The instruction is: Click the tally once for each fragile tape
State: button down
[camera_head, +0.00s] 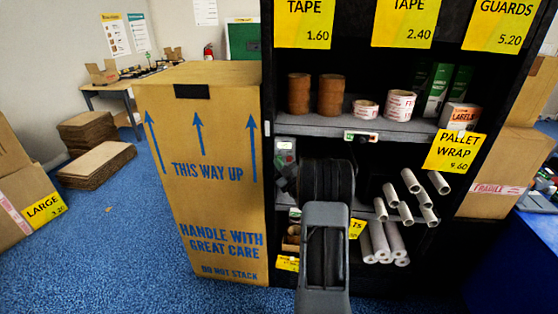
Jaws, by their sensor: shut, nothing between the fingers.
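White tape rolls with red print stand on the upper shelf: a low one (366,110) and, to its right, a taller one or stack (400,106). I cannot tell how many rolls the taller one holds, and the print is too small to read fully. A small pale device with green and dark parts, which looks like the tally (361,136), sits on the front edge of that shelf, below the low white roll. My arm rises in front of the lower shelf, left of and below this device. My gripper's fingers do not show.
Brown tape stacks (331,95) stand left of the white rolls; green boxes (437,90) and a labels box (459,116) stand right. White tubes (409,213) fill the lower right. A tall carton (215,180) stands beside the rack. Blue floor (110,240) is open at left.

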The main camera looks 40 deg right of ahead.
jog(key=shift+w+d+f+b, duration=0.1)
jog(key=shift+w+d+b, duration=0.05)
jog(key=shift+b, duration=0.2)
jog(key=shift+w+d, duration=0.15)
jog(key=shift+w+d+b, duration=0.3)
jog(key=shift+w+b, duration=0.05)
jog(key=shift+b, duration=0.25)
dwell(0.8)
jog(key=shift+s+a, duration=0.1)
jog(key=shift+s, duration=0.05)
jog(key=shift+s+a+b, duration=0.4)
jog(key=shift+s+a, duration=0.1)
dwell(0.5)
jog(key=shift+s+a+b, duration=0.9)
jog(key=shift+s+a, duration=0.85)
jog(key=shift+s, duration=0.05)
dwell(1.3)
